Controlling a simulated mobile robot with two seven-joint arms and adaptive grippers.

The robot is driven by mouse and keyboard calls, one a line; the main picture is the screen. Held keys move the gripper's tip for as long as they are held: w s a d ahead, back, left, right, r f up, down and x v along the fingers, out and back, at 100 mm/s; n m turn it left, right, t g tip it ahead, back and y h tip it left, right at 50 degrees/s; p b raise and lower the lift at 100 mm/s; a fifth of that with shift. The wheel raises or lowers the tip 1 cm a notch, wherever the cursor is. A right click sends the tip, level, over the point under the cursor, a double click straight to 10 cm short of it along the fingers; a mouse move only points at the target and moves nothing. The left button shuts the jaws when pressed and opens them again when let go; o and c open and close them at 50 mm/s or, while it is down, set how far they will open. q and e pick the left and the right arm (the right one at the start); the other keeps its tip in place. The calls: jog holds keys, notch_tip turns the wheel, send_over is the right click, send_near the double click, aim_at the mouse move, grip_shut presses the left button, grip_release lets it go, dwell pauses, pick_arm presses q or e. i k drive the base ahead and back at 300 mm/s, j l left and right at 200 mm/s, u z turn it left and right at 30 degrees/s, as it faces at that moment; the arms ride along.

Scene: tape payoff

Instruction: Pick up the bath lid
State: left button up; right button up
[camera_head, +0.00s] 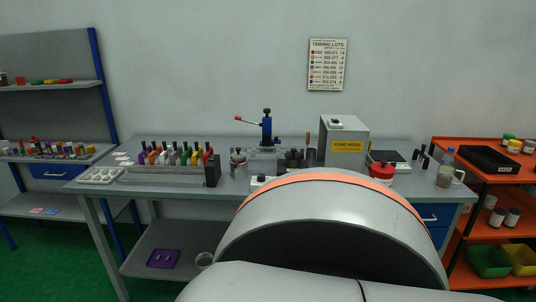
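I cannot tell for sure which thing is the bath lid. A red round piece with a dark top (381,170) sits on the bench at the right, in front of the grey fume hood box (344,143). A dark round pot-like piece (293,159) stands left of the box and may also be a candidate. Both are small in the head view. A large grey arm link of mine with an orange band fills the lower middle and hides the front of the bench there. Neither gripper shows.
The grey bench (135,189) carries a rack of coloured tools (178,160), a white tray (101,175) and a blue lever press (267,128). A clear bottle (445,170) stands at its right end. An orange shelf cart (480,180) is at the right, blue-framed shelving (60,90) at the left.

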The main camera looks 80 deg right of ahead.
aim_at(238, 153)
jog(key=z, duration=2.25)
jog(key=i+j+z, duration=0.1)
jog(key=i+j, duration=0.2)
jog(key=i+j+z, duration=0.1)
jog(key=i+j, duration=0.15)
jog(key=j, duration=0.25)
jog(key=i+j+z, duration=0.1)
jog(key=i+j, duration=0.2)
jog(key=j, duration=0.15)
